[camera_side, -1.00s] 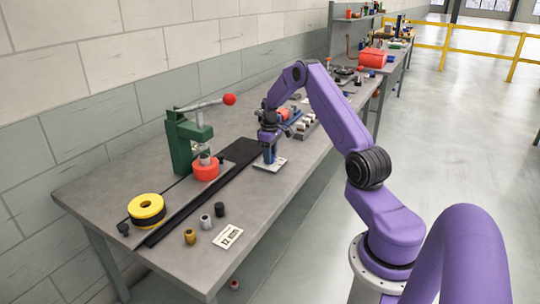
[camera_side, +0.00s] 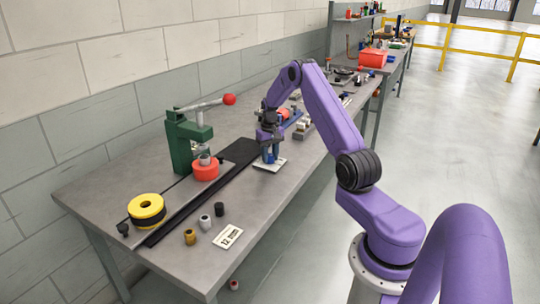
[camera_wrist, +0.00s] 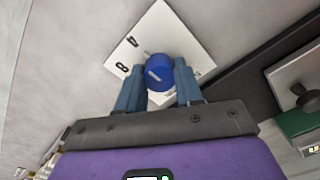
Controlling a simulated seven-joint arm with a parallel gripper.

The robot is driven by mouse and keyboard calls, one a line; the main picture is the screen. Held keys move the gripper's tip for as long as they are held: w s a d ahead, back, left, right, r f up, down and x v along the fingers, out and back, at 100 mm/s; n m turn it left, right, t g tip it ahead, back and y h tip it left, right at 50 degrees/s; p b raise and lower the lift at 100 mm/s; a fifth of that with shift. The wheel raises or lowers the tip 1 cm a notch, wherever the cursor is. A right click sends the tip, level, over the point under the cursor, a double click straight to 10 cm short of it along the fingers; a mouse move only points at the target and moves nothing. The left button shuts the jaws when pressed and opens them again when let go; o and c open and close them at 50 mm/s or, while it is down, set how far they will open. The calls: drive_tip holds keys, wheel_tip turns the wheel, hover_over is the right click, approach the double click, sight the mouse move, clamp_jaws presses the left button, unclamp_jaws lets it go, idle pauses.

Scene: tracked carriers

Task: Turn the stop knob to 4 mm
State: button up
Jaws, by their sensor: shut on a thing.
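The stop knob (camera_wrist: 159,72) is a round blue knob with a pale pointer mark on its top. It stands on a white dial plate (camera_wrist: 150,25); a 4 and an 8 are readable in the wrist view, and the rest of the plate is partly hidden. The pointer's exact reading is too small to tell. My gripper (camera_wrist: 158,68) is shut on the knob, one blue finger on each side. In the side view my gripper (camera_side: 270,156) points down over the plate (camera_side: 267,167), and its fingers largely hide the knob.
A green press (camera_side: 187,145) with a red-balled lever stands left of my gripper, a red carrier (camera_side: 206,171) under it. A dark track (camera_side: 190,206) runs along the bench. A yellow-and-black ring (camera_side: 147,209), several small cylinders and a "12" card (camera_side: 228,236) lie nearer.

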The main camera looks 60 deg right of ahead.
sight(270, 155)
idle(0.4)
drive_tip(key=o, duration=1)
drive_tip(key=shift+o, duration=0.2)
wheel_tip(270, 155, up, 18)
drive_tip(key=shift+f, duration=0.25)
